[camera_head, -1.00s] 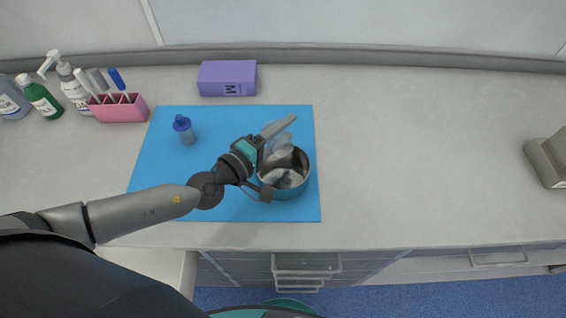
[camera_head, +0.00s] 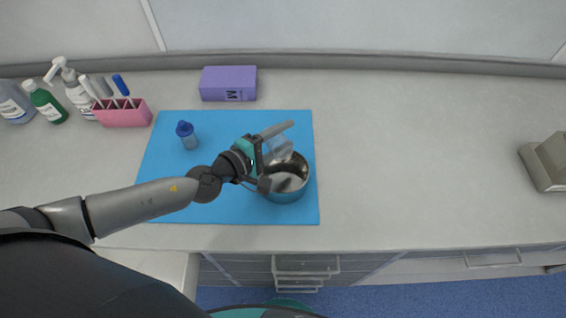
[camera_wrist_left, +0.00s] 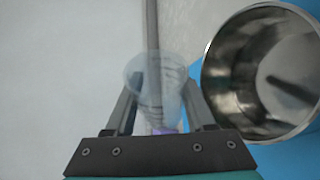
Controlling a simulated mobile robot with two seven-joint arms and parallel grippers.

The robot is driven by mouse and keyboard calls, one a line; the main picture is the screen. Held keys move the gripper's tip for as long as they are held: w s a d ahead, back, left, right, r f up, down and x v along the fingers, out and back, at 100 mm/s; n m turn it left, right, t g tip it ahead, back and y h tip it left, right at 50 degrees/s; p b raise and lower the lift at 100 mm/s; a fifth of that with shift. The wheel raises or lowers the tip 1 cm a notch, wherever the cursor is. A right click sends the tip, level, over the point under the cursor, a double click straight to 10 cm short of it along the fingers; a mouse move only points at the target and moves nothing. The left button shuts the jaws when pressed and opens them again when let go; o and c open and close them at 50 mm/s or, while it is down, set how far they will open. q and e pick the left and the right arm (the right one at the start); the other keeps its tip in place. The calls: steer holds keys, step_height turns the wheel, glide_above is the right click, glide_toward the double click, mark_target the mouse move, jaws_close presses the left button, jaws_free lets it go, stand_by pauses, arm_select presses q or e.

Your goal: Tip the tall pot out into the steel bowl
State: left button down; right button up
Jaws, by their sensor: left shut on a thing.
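My left gripper (camera_head: 276,152) is shut on the tall pot (camera_head: 279,149), a clear, see-through vessel. The pot is held over the upper left part of the steel bowl (camera_head: 287,188) and looks tilted. In the left wrist view the pot (camera_wrist_left: 153,78) sits between the two fingers (camera_wrist_left: 160,100), with the open bowl (camera_wrist_left: 222,85) to the right. The bowl stands on the blue mat (camera_head: 225,205), and a dark patch shows inside it. I cannot tell what is in the pot. My right gripper is not in view.
A small blue-capped bottle (camera_head: 188,137) stands on the mat's left part. A purple box (camera_head: 228,83) lies behind the mat. A pink rack (camera_head: 123,115) and several bottles stand at the back left. A grey device (camera_head: 547,160) is at the far right. The counter between is clear.

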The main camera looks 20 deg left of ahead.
arm_select(q)
steer(key=shift+f+n, duration=0.3)
steer(key=shift+n, duration=0.1)
steer(key=shift+n+g+p, duration=0.3)
steer(key=shift+p, duration=0.2)
steer(key=shift+r+n+g+h+p, duration=0.3)
steer(key=shift+r+n+g+p, duration=0.15)
steer(key=shift+p, duration=0.4)
steer(key=shift+d+f+n, duration=0.1)
steer(key=shift+f+n, duration=0.25)
steer(key=shift+f+n+g+b, duration=0.3)
steer(key=shift+n+g, duration=0.05)
steer(key=shift+n, duration=0.05)
steer(key=shift+w+a+f+n+g+h+b, duration=0.3)
steer(key=shift+w+n+g+h+b, duration=0.1)
steer(key=shift+n+b, duration=0.15)
steer(key=shift+w+a+f+n+g+h+b, duration=0.3)
steer(key=shift+n+g+b, duration=0.15)
steer(key=shift+n, duration=0.2)
steer(key=shift+w+a+f+n+g+h+b, duration=0.1)
steer(key=shift+w+a+n+g+h+b, duration=0.35)
steer(key=shift+n+b, duration=0.55)
steer(key=shift+w+a+n+g+h+b, duration=0.35)
steer(key=shift+n+g+h+b, duration=0.25)
steer(key=shift+b, duration=0.5)
